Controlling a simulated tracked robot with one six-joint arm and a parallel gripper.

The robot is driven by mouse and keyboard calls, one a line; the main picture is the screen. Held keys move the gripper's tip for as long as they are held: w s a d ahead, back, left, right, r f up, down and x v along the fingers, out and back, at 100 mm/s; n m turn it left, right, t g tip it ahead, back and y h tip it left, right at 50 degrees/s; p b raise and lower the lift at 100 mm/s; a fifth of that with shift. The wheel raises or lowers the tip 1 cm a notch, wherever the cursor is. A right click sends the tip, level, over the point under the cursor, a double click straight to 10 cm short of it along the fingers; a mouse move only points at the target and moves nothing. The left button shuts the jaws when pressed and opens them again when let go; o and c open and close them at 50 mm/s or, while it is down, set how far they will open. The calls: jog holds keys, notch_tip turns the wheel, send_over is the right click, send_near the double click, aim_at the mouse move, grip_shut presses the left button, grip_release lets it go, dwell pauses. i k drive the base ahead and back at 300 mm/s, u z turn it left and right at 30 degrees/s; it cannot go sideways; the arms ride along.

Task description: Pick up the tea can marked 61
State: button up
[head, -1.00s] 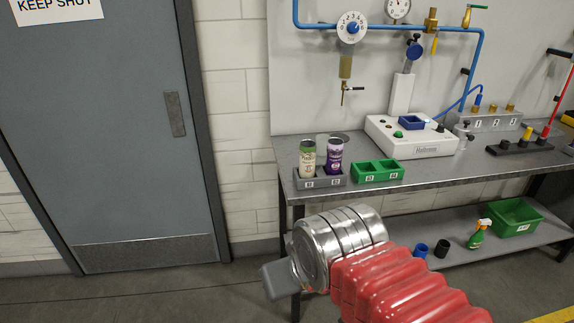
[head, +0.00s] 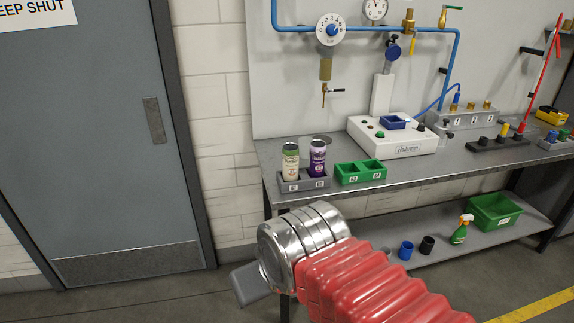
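Small number labels are on the holder's front, too small to read surely; no number is readable on the cans. My gripper (head: 250,284) is at the lower middle, below and in front of the bench edge, apart from both cans. Only a grey finger part shows past the silver wrist, so its opening cannot be seen.
A green two-slot holder (head: 360,172) is right of the grey one and looks empty. A white machine (head: 392,138) stands behind it. The metal bench (head: 440,168) has a lower shelf with a green bin (head: 495,211) and spray bottle (head: 462,229). A grey door (head: 80,170) is left.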

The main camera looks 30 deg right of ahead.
aim_at(289, 149)
jog(key=i, duration=0.95)
